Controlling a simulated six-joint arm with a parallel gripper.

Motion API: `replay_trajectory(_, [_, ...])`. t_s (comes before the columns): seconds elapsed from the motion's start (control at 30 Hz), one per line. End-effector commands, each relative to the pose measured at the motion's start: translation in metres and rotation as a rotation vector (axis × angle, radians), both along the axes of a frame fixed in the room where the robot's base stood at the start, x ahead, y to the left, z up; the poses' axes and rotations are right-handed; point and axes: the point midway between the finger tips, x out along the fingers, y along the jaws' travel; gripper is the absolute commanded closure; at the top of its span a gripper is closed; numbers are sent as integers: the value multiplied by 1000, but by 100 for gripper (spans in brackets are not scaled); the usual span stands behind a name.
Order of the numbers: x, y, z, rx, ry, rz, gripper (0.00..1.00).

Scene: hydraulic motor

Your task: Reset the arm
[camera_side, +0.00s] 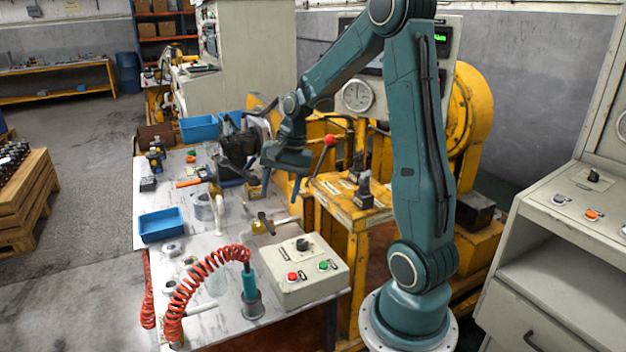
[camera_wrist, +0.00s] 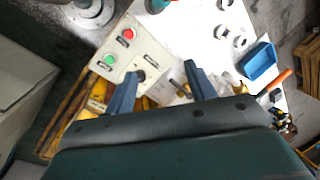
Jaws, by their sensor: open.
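My gripper (camera_side: 281,185) hangs from my teal arm with its two blue fingers pointing down, above the space between the white worktable and the yellow machine. In the wrist view my gripper (camera_wrist: 160,70) shows its fingers spread wide apart with nothing between them. A dark motor-like part (camera_side: 237,148) stands at the table's far end, just left of my gripper. Whether my gripper touches it cannot be told.
The worktable (camera_side: 190,230) holds a control box (camera_side: 306,278) with red and green buttons, a blue tray (camera_side: 161,225), and a coiled red hose (camera_side: 190,283). A red-knobbed lever (camera_side: 329,140) rises right of my gripper. A grey cabinet (camera_side: 560,240) stands at right.

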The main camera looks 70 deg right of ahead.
Motion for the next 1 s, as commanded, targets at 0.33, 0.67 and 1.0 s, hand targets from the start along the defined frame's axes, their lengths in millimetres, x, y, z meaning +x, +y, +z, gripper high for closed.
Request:
replay_trajectory(0.33, [-18,73,56,-163,-73,362,45])
replay_trajectory(0.67, [-54,129,91,-306,-147,686,45])
replay_trajectory(1.0, [-102,172,110,-448,-235,1005,45])
